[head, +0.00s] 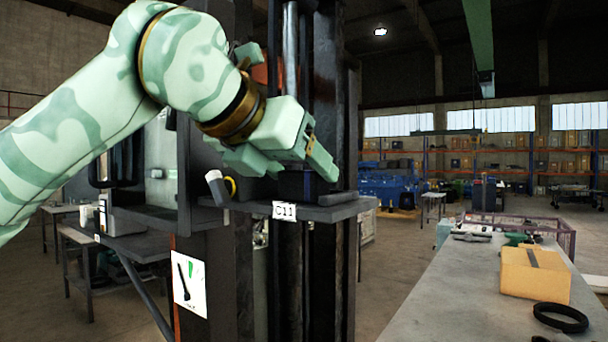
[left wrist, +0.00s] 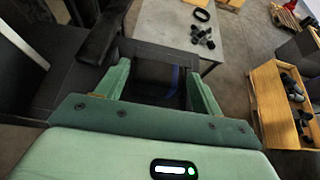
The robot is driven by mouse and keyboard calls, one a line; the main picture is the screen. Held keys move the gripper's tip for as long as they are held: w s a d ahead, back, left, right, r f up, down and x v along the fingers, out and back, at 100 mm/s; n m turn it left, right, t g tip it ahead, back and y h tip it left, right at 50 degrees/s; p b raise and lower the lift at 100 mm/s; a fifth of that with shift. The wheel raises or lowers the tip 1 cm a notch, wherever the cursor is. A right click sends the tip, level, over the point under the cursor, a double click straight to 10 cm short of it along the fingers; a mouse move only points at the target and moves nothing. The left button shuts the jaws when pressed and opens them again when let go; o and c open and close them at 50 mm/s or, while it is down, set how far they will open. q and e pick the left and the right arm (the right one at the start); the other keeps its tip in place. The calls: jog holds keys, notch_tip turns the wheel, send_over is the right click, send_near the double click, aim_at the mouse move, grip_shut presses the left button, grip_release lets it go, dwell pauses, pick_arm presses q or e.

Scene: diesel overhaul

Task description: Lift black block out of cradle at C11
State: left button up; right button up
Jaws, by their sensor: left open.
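The shelf labelled C11 (head: 268,212) sticks out from a dark machine column. A dark block (head: 318,187) with a bluish side sits on it, largely hidden by my left gripper (head: 298,165). In the left wrist view the black block (left wrist: 150,75) with a blue stripe lies between the two fingers of my left gripper (left wrist: 160,78). The fingers are open, one on either side of the block; whether they touch it I cannot tell. The cradle around the block is dark and hard to tell from the shelf. My right gripper is not in view.
Dark uprights and a shiny rod (head: 290,45) stand close behind my gripper. A grey-and-yellow handle (head: 217,187) is at the shelf's left. At right, a long bench (head: 440,300) holds a cardboard box (head: 535,274) and a black ring (head: 561,317).

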pick_arm(q)
jog(key=shift+w+d+f, duration=0.25)
jog(key=shift+w, duration=0.1)
jog(key=shift+s+a, duration=0.1)
jog(key=shift+s, duration=0.1)
jog(key=c, duration=0.3)
jog(key=shift+r, duration=0.1)
jog(key=c, duration=0.5)
